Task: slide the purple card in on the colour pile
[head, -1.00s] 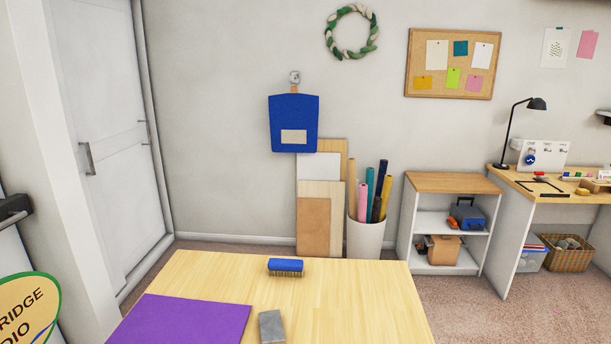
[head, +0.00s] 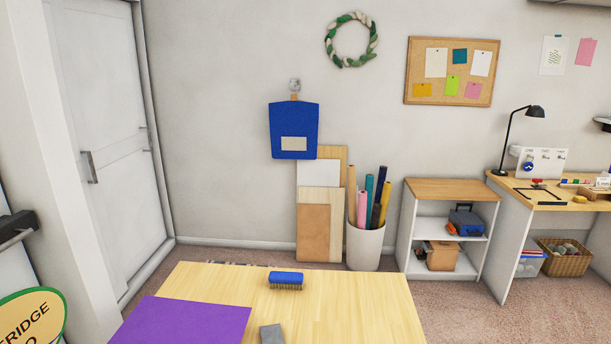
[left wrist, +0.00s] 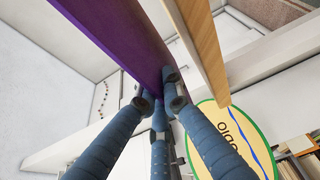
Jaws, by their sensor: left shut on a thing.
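The purple card (head: 185,322) is a flat sheet at the near left of the wooden table (head: 350,305) in the head view. Its near part is cut off by the frame. In the left wrist view, the card (left wrist: 122,30) runs from the upper left into my left gripper (left wrist: 161,95), whose blue fingers are closed on its edge. A pale wooden edge (left wrist: 203,45) shows beside it, apart from the card in the picture. I cannot make out a colour pile in either view. My right gripper is in neither view.
A blue-backed brush (head: 286,279) stands on the table near the far edge. A grey block (head: 271,334) lies close to the card's right side. The table's right part is clear. An oval sign (head: 30,318) stands left of the table.

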